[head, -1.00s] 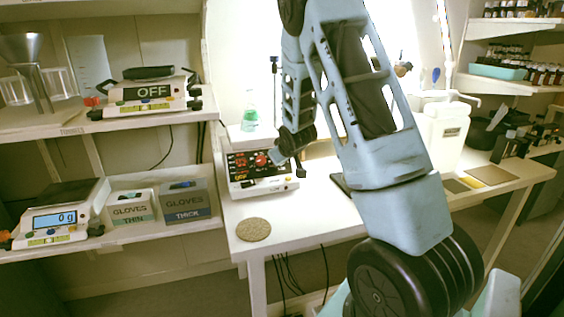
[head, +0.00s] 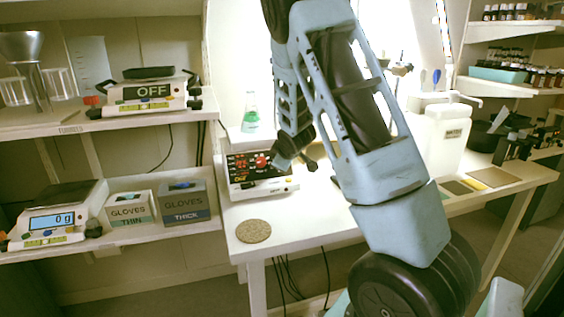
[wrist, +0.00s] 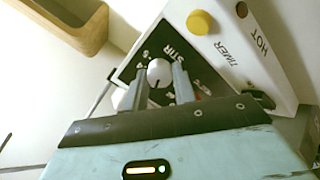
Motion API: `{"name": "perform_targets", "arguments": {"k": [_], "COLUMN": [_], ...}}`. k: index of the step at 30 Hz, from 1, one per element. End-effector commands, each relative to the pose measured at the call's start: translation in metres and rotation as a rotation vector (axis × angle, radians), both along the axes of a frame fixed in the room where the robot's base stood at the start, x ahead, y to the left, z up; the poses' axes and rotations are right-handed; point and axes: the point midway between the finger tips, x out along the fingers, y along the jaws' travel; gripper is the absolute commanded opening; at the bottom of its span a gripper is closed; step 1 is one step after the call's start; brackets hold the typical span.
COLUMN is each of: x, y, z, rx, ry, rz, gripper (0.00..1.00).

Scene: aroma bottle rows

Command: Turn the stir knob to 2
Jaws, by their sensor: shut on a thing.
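The white stirrer unit (head: 262,191) stands on the table, its dark control panel facing me. In the wrist view its stir knob (wrist: 160,72) is round and white, below the printed word STIR. My gripper (wrist: 163,76) has its two fingers on either side of this knob and is shut on it. A dark mark shows on the knob's lower edge, but I cannot read which number it points to. In the head view my gripper (head: 276,160) is at the right part of the panel, and the arm hides the knob there.
A flask with green liquid (head: 250,120) stands on the stirrer. A yellow button (wrist: 199,22) and the words TIMER and HOT are beside the knob. A round cork mat (head: 253,231) lies in front. A white jug (head: 446,135) stands to the right.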

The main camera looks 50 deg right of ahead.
Motion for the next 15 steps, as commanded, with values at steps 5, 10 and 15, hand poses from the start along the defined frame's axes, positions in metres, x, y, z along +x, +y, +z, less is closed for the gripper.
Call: {"name": "perform_targets", "arguments": {"k": [5, 10, 15], "x": [-0.0003, -0.0003, -0.0003], "y": [0.0002, 0.0002, 0.0003], "z": [-0.0003, -0.0003, -0.0003], "rx": [-0.001, 0.0, 0.0], "ry": [0.002, 0.002, 0.001], "rz": [0.001, 0.0, 0.001], "gripper": [0.04, 0.04, 0.49]}}
